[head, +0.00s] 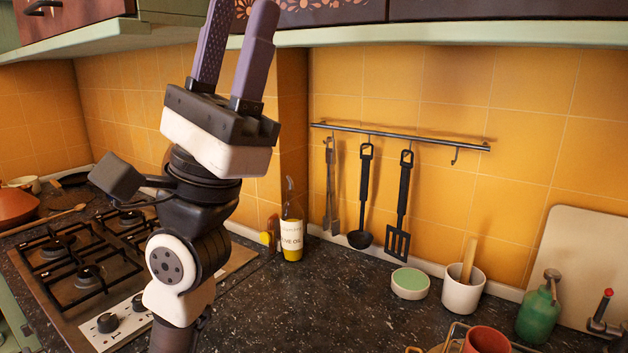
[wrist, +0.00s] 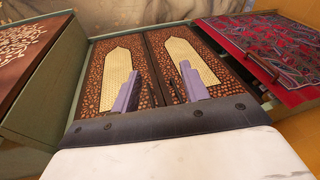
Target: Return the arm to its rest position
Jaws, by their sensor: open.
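My gripper (head: 236,50) points upward at the upper left of the head view, in front of the tiled wall and the underside of the upper cabinets. Its two purple fingers stand apart with nothing between them. My arm rises from the bottom edge of the head view in front of the stove. In the wrist view my gripper (wrist: 160,90) shows the same two fingers apart, with patterned cabinet doors (wrist: 172,65) beyond them.
A gas stove (head: 75,265) is at left. Utensils hang from a rail (head: 400,137). Upper cabinets (head: 440,12) overhang the counter.

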